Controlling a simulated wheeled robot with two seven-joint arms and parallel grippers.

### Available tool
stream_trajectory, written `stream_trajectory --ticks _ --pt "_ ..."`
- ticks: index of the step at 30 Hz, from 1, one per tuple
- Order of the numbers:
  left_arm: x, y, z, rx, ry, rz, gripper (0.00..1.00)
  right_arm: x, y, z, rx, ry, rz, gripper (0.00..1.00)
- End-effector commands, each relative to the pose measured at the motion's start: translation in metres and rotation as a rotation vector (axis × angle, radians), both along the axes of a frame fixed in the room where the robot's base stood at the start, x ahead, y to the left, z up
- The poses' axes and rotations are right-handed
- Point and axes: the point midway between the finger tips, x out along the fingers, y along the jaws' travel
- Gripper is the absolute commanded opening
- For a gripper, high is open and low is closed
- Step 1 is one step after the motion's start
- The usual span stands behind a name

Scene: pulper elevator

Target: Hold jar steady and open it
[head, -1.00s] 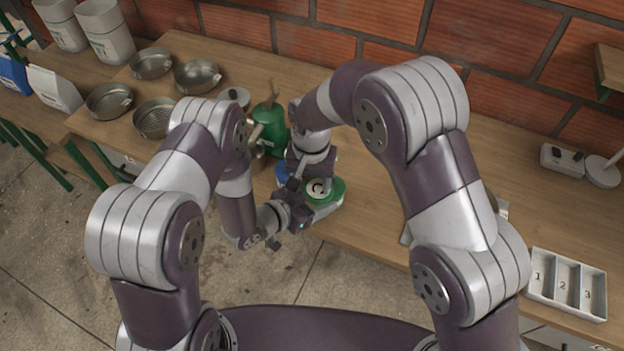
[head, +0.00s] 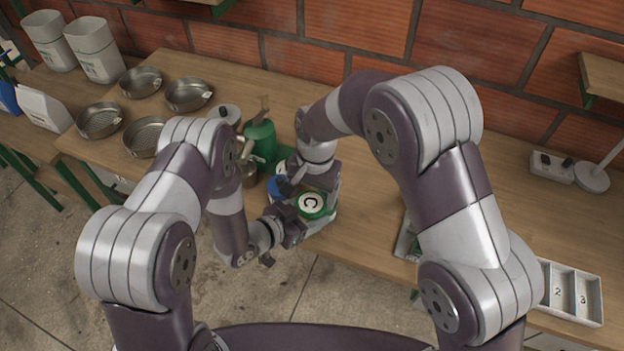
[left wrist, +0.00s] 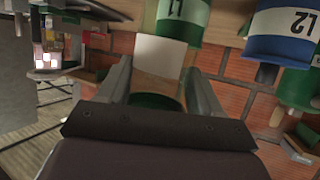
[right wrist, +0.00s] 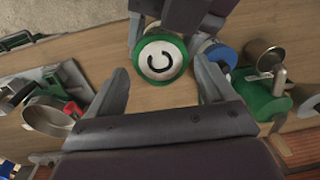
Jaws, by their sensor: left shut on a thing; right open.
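The jar's round lid (head: 311,203) is green-rimmed with a white top marked C. It is on the jar near the front edge of the workbench, and it also shows in the right wrist view (right wrist: 161,60). My left gripper (head: 291,222) is shut on the jar from the left side. In the left wrist view the jar's pale body (left wrist: 160,58) and a green part (left wrist: 156,101) show between the fingers. My right gripper (right wrist: 162,88) is open, its fingers spread to either side behind the lid and apart from it. In the head view my right wrist hides part of the jar.
A green can (head: 260,140) and a blue container (head: 277,187) stand close behind the jar. Metal pans (head: 188,94) stand back left; a numbered tray (head: 572,292) lies right.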

Motion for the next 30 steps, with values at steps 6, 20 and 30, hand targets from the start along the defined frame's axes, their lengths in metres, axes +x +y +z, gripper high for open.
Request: stream_trajectory --ticks 6,20,30 --pt "0.000 0.000 0.000 0.000 0.000 0.000 0.00 0.000 0.001 -0.020 0.000 -0.001 0.001 0.82" --pt "0.000 0.000 0.000 0.000 0.000 0.001 0.00 0.000 0.001 -0.021 0.000 -0.001 0.001 0.35" --pt "0.000 0.001 0.000 0.001 0.001 0.002 0.00 0.000 0.001 -0.021 -0.002 -0.011 0.257 0.35"
